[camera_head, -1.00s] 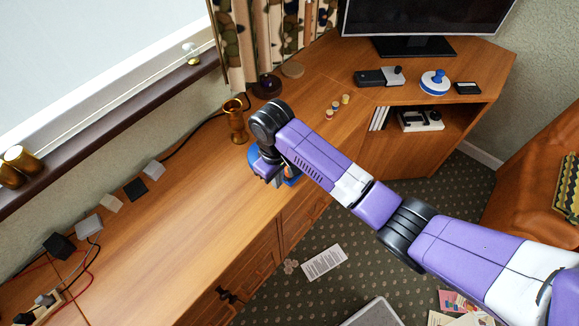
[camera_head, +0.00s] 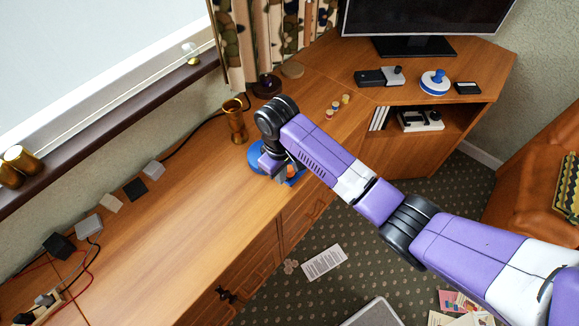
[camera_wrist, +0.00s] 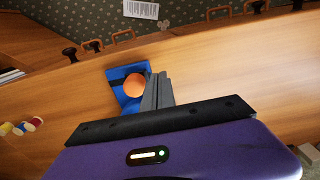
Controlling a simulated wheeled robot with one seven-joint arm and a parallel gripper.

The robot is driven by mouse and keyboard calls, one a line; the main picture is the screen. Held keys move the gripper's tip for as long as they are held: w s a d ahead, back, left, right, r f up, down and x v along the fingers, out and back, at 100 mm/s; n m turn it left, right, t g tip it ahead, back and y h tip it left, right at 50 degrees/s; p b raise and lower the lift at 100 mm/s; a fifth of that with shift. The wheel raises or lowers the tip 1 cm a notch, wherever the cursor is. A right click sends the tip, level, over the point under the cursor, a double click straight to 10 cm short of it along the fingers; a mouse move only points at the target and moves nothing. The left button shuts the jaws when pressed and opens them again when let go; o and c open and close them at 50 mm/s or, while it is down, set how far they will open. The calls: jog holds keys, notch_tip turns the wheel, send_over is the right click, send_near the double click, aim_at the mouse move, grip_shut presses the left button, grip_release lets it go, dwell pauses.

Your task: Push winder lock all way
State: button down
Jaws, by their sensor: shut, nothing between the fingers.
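A blue device (camera_head: 254,155), which looks like the winder, lies on the wooden desk, partly hidden under my arm. In the wrist view the blue body (camera_wrist: 116,73) carries a round orange part (camera_wrist: 134,86) and a dark strip. I cannot tell for sure which part is the lock. My gripper (camera_wrist: 157,88) is shut and empty, its grey fingers right beside the orange part and over the blue body. Whether they touch it is unclear. In the head view my gripper (camera_head: 279,174) is largely hidden by my wrist.
A brass vase (camera_head: 235,122) stands close behind the blue device. Small spools (camera_head: 334,108) lie to its right. A black-and-grey device (camera_head: 380,77) and a blue-and-white round object (camera_head: 435,82) sit farther right. The desk (camera_head: 165,225) at front left is mostly clear.

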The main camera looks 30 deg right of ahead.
aim_at(290, 168)
jog(key=shift+w+d, duration=0.1)
jog(key=shift+d, duration=0.15)
jog(key=shift+w+d, duration=0.1)
jog(key=shift+d, duration=0.25)
jog(key=shift+w+d, duration=0.3)
jog(key=shift+d, duration=0.65)
jog(key=shift+w+d, duration=0.1)
jog(key=shift+d, duration=0.35)
jog(key=shift+s+a+p, duration=0.2)
jog(key=shift+a+p, duration=0.25)
jog(key=shift+a, duration=0.3)
notch_tip(290, 168, up, 7)
jog(key=p, duration=0.7)
